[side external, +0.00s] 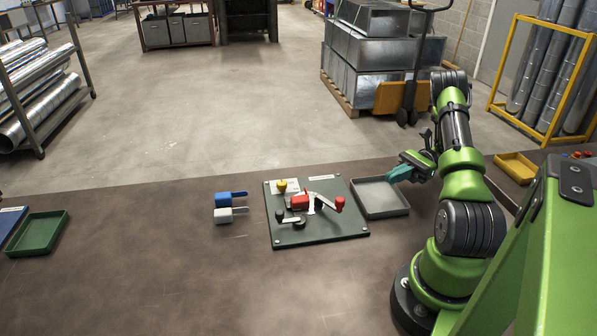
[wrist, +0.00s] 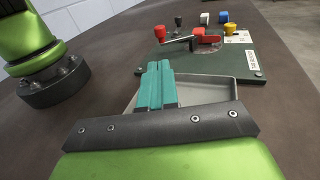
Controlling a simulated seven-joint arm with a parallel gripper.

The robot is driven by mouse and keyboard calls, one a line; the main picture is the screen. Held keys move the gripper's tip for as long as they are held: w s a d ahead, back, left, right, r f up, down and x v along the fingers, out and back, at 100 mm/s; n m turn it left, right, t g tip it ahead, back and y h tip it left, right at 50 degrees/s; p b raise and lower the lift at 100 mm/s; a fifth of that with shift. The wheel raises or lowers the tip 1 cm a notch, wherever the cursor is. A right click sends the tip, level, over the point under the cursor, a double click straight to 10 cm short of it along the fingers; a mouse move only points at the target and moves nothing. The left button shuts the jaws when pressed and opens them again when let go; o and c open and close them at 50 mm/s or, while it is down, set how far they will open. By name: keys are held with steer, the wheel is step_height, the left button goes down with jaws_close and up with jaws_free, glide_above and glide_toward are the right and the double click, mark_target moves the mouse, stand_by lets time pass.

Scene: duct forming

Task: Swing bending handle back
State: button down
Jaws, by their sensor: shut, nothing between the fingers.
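The bending fixture is a dark green board (side external: 335,228) lying on the table, also in the wrist view (wrist: 175,60). A red block (side external: 300,202), a yellow knob (side external: 281,186) and a black knob (side external: 279,215) sit on the board. My gripper (side external: 392,176) is right of the board, above the grey tray and apart from the handle. Its teal fingers (wrist: 157,80) are shut together and empty.
The shallow grey tray (side external: 381,212) stands between the board and my arm. A green tray (side external: 38,234) is far left. The front table area is clear.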

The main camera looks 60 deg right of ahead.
glide_toward(329, 203)
steer(key=a, duration=0.2)
steer(key=a+r, duration=0.1)
steer(key=a, duration=0.1)
steer(key=s+a+r, duration=0.1)
steer(key=a, duration=0.1)
steer(key=shift+r, duration=0.1)
